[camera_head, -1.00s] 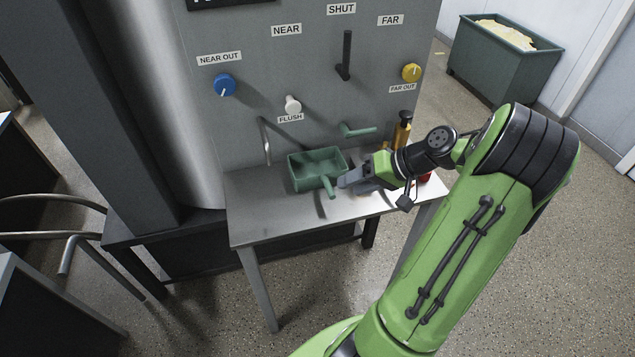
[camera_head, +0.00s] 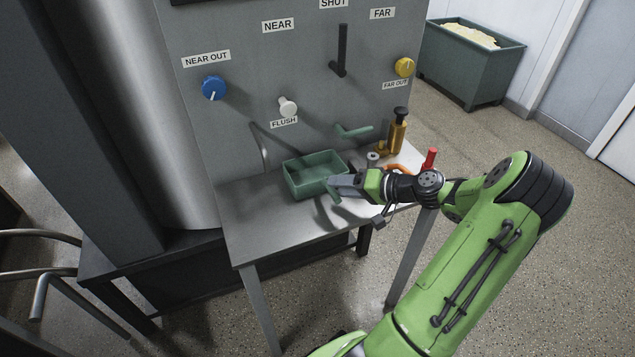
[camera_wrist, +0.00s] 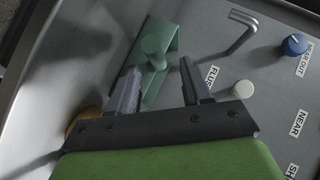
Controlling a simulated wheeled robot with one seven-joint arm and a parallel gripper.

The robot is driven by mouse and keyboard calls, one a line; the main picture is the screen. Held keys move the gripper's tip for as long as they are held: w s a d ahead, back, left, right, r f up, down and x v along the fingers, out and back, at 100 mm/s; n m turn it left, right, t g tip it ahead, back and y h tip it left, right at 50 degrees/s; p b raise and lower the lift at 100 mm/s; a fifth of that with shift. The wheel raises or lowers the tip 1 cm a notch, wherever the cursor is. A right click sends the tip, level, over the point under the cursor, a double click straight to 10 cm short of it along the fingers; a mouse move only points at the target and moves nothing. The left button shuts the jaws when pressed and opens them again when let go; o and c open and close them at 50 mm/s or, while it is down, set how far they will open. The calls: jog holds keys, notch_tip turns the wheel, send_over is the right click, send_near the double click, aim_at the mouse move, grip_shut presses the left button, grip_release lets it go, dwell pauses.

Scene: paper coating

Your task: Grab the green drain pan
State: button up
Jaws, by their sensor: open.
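The green drain pan (camera_head: 309,184) sits on the metal bench in the head view, open side up, with its stubby handle pointing toward the front. My gripper (camera_head: 338,184) is at the pan's front right, close to the handle. In the wrist view the pan (camera_wrist: 169,38) shows ahead of the fingers, with the rounded handle (camera_wrist: 153,47) toward the gap between them. My gripper (camera_wrist: 161,65) is open there, one finger on each side. I cannot tell whether a finger touches the pan. My gripper hides part of the handle in the head view.
The bench (camera_head: 250,215) is clear at its left front. A grey panel with a blue knob (camera_head: 214,88), white flush knob (camera_head: 288,107) and yellow knob (camera_head: 404,67) rises behind. A green valve lever (camera_head: 354,131) and brass tool (camera_head: 397,134) are near the pan.

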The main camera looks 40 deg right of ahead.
jog(key=shift+x, duration=1.1)
jog(key=shift+s+d, duration=0.1)
jog(key=shift+r, duration=0.1)
grip_shut()
